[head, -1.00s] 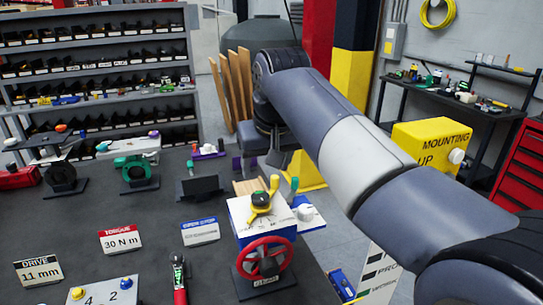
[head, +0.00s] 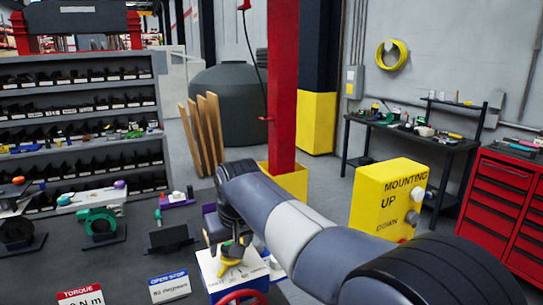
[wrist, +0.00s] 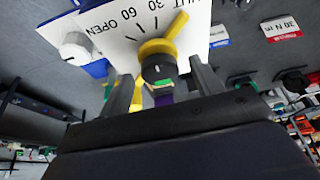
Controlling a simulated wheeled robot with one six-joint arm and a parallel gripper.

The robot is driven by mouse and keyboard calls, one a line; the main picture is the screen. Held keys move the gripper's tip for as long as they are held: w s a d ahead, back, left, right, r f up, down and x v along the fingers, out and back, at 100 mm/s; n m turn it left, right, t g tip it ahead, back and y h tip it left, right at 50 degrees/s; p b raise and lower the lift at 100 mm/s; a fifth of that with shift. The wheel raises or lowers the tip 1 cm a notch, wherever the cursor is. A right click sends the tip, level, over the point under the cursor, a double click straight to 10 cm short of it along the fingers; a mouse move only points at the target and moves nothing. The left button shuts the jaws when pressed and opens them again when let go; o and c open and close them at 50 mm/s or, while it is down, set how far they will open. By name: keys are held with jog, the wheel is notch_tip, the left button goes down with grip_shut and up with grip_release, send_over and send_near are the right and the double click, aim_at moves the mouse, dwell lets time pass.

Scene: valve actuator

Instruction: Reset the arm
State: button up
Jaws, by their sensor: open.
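The valve actuator (head: 212,285) stands at the bottom of the head view, a white-topped block with a yellow pointer handle (head: 231,254) and a red handwheel (head: 241,296) cut off by the frame edge. In the wrist view its white dial plate (wrist: 112,32) reads SHUT, 30, 60, OPEN. The yellow handle and dark hub (wrist: 158,68) show between the fingers of my gripper (wrist: 160,78). The fingers are apart, one on each side of the hub; I cannot tell whether they touch it.
A yellow MOUNTING box (head: 375,205) with UP and DOWN knobs stands right of my arm. A red post (head: 283,90) rises behind it. Shelves of bins (head: 80,115) are at left. Signs (head: 170,286) and valve parts (head: 100,222) lie on the dark table.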

jog(key=shift+s+r, duration=0.15)
jog(key=shift+r, duration=0.35)
jog(key=v, duration=1)
jog(key=x, duration=1.1)
jog(key=shift+d+f, duration=0.1)
jog(key=shift+f, duration=0.05)
jog(key=n+y+b, duration=0.1)
jog(key=n, duration=0.2)
jog(key=shift+d+n+g, duration=0.15)
jog(key=shift+n+g, duration=0.15)
jog(key=shift+g, duration=0.1)
jog(key=n, duration=0.1)
jog(key=n+g, duration=0.1)
jog(key=n, duration=0.1)
jog(key=n+y, duration=0.1)
jog(key=shift+w+d+b, duration=0.1)
jog(key=shift+w+b, duration=0.2)
jog(key=shift+b, duration=0.1)
jog(key=n+g, duration=0.1)
jog(key=n, duration=0.1)
jog(key=n+g, duration=0.1)
jog(key=n, duration=0.2)
jog(key=shift+w+y, duration=0.2)
jog(key=shift+y, duration=0.1)
jog(key=n+g, duration=0.1)
jog(key=n, duration=0.3)
jog(key=shift+w+g+p, duration=0.15)
jog(key=shift+g+p, duration=0.25)
jog(key=shift+v, duration=1.55)
